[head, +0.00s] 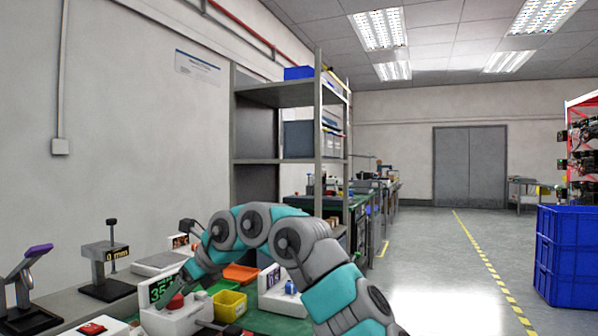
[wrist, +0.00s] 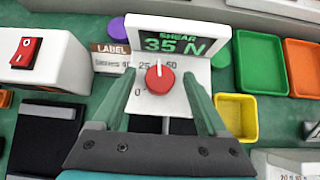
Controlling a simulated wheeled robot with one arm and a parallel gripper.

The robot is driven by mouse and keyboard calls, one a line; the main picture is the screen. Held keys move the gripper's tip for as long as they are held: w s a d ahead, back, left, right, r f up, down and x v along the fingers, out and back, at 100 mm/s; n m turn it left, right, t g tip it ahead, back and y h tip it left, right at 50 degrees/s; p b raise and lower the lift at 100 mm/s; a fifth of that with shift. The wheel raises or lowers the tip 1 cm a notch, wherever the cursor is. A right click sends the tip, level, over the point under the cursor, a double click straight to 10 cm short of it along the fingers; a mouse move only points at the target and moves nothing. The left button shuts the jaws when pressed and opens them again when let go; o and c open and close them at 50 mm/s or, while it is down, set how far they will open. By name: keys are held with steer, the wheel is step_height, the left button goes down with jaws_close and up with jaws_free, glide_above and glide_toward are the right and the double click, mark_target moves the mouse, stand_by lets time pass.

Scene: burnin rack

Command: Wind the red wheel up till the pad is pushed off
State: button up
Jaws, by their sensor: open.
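The red wheel (wrist: 160,78) is a round knob with a white pointer line, on a white panel marked 0, 25 and 50. Its pointer stands upright, between the 25 and 50 marks. Above it a dark display (wrist: 172,42) reads SHEAR 35 N in green. The tester with its wheel (head: 176,301) and display (head: 161,288) also shows at the lower left of the head view. My gripper (wrist: 159,74) is open, with one green finger on each side of the wheel and visible gaps between. I cannot make out the pad.
Yellow (wrist: 237,117), green (wrist: 262,62) and orange (wrist: 303,68) trays sit to the right of the tester. A white box with a red rocker switch (wrist: 25,51) stands at the left. A LABEL card (wrist: 112,57) lies beside the tester. A grey shelf (head: 290,95) rises behind.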

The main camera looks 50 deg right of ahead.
steer(key=shift+w+d+n+g+y, duration=0.15)
steer(key=shift+n+g+y, duration=0.55)
steer(key=shift+n+y, duration=0.85)
steer(key=shift+n, duration=0.65)
